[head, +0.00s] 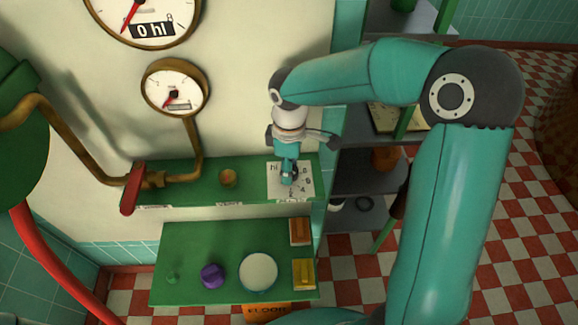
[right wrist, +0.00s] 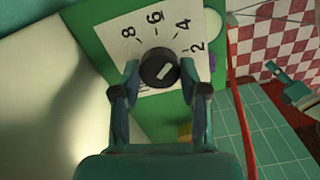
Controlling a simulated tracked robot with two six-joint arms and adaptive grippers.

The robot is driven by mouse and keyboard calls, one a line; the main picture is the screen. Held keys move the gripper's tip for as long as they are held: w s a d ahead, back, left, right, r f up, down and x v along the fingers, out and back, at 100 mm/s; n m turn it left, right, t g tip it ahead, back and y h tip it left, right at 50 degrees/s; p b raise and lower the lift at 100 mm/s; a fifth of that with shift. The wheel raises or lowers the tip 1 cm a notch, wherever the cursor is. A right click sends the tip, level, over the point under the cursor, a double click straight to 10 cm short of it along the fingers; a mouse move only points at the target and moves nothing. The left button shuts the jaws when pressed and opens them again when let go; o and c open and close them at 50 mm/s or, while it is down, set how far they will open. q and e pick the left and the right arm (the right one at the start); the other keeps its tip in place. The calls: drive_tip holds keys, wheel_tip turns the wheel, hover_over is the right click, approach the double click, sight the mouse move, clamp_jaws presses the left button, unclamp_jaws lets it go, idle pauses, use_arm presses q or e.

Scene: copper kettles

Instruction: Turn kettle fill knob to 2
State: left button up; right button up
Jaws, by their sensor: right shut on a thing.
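The fill knob (right wrist: 160,68) is a dark round knob with a short white mark on its face. It sits on a white dial plate (right wrist: 126,38) with 8, 6, 4 and 2 around it in the right wrist view. Which number the mark points to, I cannot tell for sure. My right gripper (right wrist: 160,88) has one finger on each side of the knob and is shut on it. In the head view the right gripper (head: 288,180) covers the knob on the dial plate (head: 305,189). My left gripper is not in view.
A green shelf (head: 200,190) carries the dial plate and a small brass knob (head: 228,177). The lower green panel (head: 190,240) holds a purple knob (head: 212,275), a white round button (head: 258,271), and orange and yellow switches. Brass gauges hang above. A grey rack (head: 360,175) stands right.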

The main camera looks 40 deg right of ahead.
idle(0.8)
drive_tip(key=o, duration=1.1)
wheel_tip(320, 180, up, 12)
drive_tip(key=shift+w, duration=0.1)
